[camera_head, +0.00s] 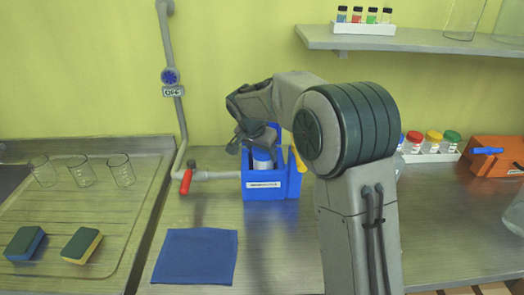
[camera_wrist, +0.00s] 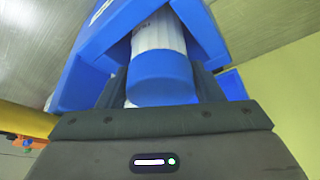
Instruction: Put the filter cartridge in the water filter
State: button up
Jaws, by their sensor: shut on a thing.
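The white filter cartridge with a blue end cap (camera_head: 262,160) stands in a blue open-topped box (camera_head: 263,191) with a white label too small to read. In the wrist view the cartridge's blue cap (camera_wrist: 160,77) faces me, and its white body runs on between the blue walls (camera_wrist: 96,45). My gripper (camera_head: 259,141) reaches down over the box from above and is shut on the cartridge near its cap. The dark fingers (camera_wrist: 160,92) are partly hidden behind the cap. The cartridge's lower end is hidden. I cannot tell whether the blue box is the water filter.
A grey pipe with a red-handled valve (camera_head: 186,181) runs beside the box, with a blue wheel (camera_head: 170,76) above. A blue cloth (camera_head: 196,257) lies in front. Glass beakers (camera_head: 80,171) and sponges (camera_head: 82,245) are on the left drainer. An orange toolbox (camera_head: 493,155) stands right.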

jog(key=shift+f, duration=0.15)
jog(key=o, duration=1.3)
jog(key=shift+o, duration=0.2)
jog(key=shift+r, duration=0.3)
jog(key=v, duration=1.2)
jog(key=s+d+f+n, duration=0.2)
jog(key=s+d+n, duration=0.2)
jog(key=s+d, duration=0.8)
jog(key=s+d+f+n+y, duration=0.1)
jog(key=s+f, duration=0.3)
jog(key=s, duration=0.5)
jog(key=s+d+f+n+y, duration=0.1)
jog(key=s+f, duration=0.3)
jog(key=s, duration=0.5)
jog(key=shift+d+n+g+b, duration=0.3)
jog(key=shift+d+n+b, duration=0.1)
jog(key=shift+d, duration=0.2)
